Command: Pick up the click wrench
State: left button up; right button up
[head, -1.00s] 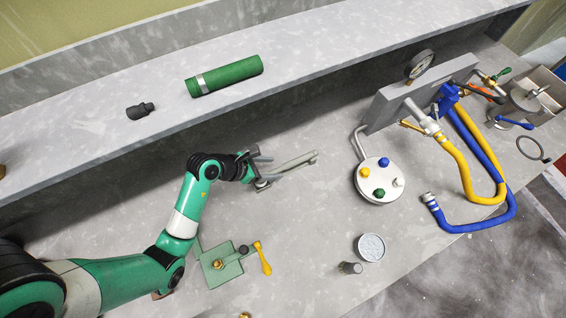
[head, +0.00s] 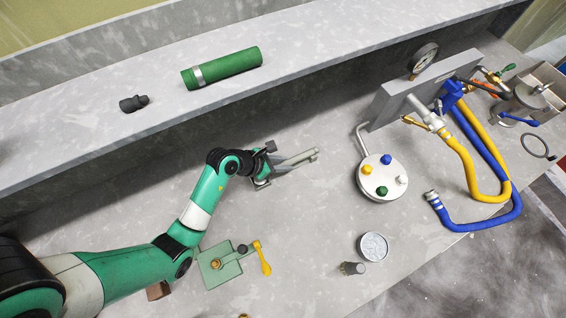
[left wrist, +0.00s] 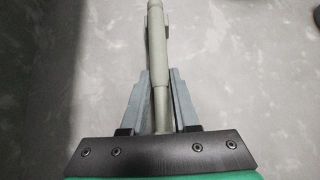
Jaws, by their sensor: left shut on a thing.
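The click wrench (head: 297,160) is a long grey-beige bar near the middle of the grey bench. In the left wrist view the wrench (left wrist: 157,50) runs away from me between the fingers. My left gripper (head: 272,172) is at the wrench's left end in the head view. In the left wrist view the gripper's two grey fingers (left wrist: 160,100) stand on either side of the shaft, shut on it. I cannot tell whether the wrench is clear of the bench. My right gripper is not in view.
A round white plate with coloured knobs (head: 382,192) stands right of the wrench. A green vise-like fixture with a yellow handle (head: 220,264) is in front. A tin (head: 373,247) and a brush (head: 352,268) stand nearer the front edge. The raised shelf (head: 60,140) lies behind.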

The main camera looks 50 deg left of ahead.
aim_at(294, 159)
pick_arm(q)
grip_shut()
jog(key=shift+r+p, duration=0.3)
jog(key=shift+r, duration=0.25)
notch_tip(294, 159, up, 3)
jog(key=shift+f+p, duration=0.1)
jog(key=shift+p, duration=0.65)
jog(key=s+d+r+p, duration=0.5)
jog(key=s+d+r, duration=0.2)
jog(key=s, duration=0.5)
notch_tip(294, 159, up, 2)
jog(key=shift+d+r, duration=0.1)
jog(key=shift+d, duration=0.05)
